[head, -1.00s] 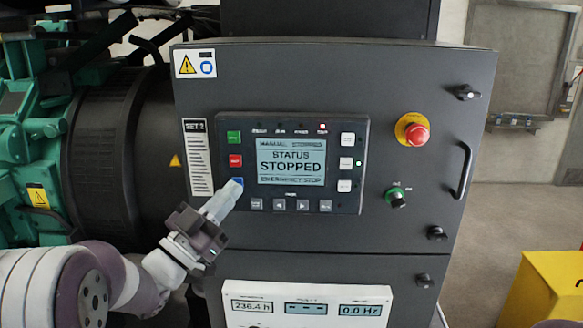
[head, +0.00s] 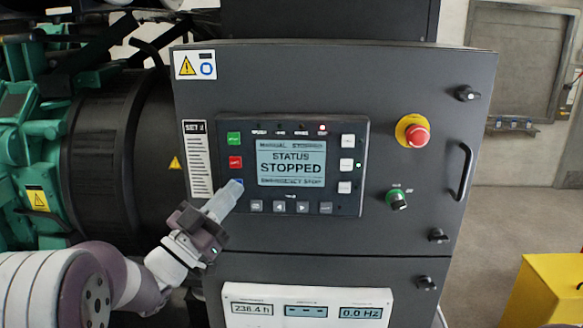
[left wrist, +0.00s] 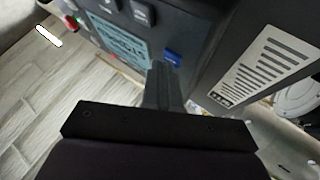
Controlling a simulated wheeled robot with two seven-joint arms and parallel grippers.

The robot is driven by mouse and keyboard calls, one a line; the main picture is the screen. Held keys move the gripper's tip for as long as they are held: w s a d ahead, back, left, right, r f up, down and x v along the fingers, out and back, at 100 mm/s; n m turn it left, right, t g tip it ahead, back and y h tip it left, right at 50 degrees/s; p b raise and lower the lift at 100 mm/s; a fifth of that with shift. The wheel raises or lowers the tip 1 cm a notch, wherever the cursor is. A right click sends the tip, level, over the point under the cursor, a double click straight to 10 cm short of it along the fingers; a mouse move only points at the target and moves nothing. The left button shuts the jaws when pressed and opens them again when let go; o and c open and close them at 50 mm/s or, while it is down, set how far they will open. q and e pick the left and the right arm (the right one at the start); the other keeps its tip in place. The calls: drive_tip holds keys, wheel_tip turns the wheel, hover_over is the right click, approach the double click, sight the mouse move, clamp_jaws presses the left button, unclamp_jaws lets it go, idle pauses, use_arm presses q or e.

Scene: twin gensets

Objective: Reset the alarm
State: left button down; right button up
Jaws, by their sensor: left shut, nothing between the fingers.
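The control panel (head: 350,205) is on the dark cabinet front in the head view. Its screen (head: 291,163) reads STATUS STOPPED, with EMERGENCY STOP below, and a red light shows above it. Green (head: 233,138) and red (head: 235,162) buttons sit left of the screen. My left gripper (head: 234,186) is shut and empty, its tip at the blue button under the red one and largely covering it. In the left wrist view the blue button (left wrist: 173,57) shows just beyond the fingertips (left wrist: 162,68); contact is unclear. My right gripper is not in view.
A red emergency-stop knob (head: 416,134) on a yellow ring, a green-collared key switch (head: 397,198) and a door handle (head: 465,171) are right of the panel. A meter plate (head: 305,293) is below. A yellow box (head: 547,290) stands at lower right.

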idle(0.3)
use_arm(q)
drive_tip(key=s+b, duration=0.3)
drive_tip(key=s, duration=0.4)
drive_tip(key=shift+s+d, duration=0.15)
drive_tip(key=shift+s, duration=0.2)
drive_tip(key=shift+w, duration=0.1)
idle(0.3)
